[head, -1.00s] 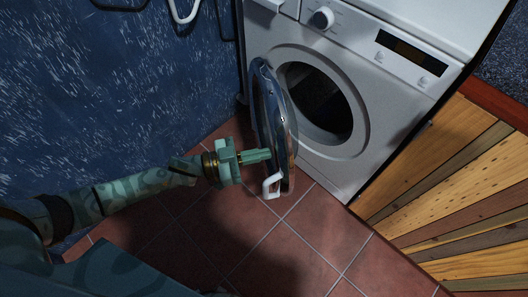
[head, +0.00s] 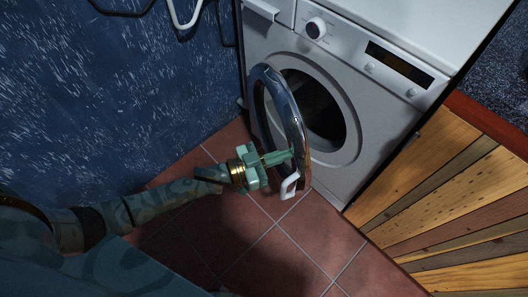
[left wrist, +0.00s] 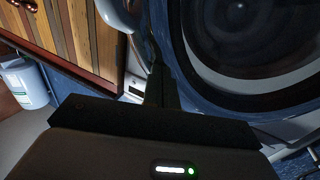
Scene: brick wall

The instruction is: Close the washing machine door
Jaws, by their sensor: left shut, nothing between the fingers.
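The white washing machine (head: 380,107) stands against the blue wall, its round opening (head: 325,118) partly covered by the door. The round door (head: 299,125) with its chrome rim is partly open, hinged on the left. A white handle (head: 289,187) sits at its lower edge. My left gripper (head: 291,153) is shut and empty, its fingertips at the door's outer face just above the handle; I cannot tell if they press on it. In the left wrist view the door (left wrist: 215,95) fills the upper right, beside the shut fingers (left wrist: 156,75). My right gripper is not in view.
A wooden plank panel (head: 450,200) stands to the right of the machine. The red tiled floor (head: 290,250) in front is clear. The blue wall (head: 110,90) is on the left. A white container (left wrist: 22,82) shows in the left wrist view.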

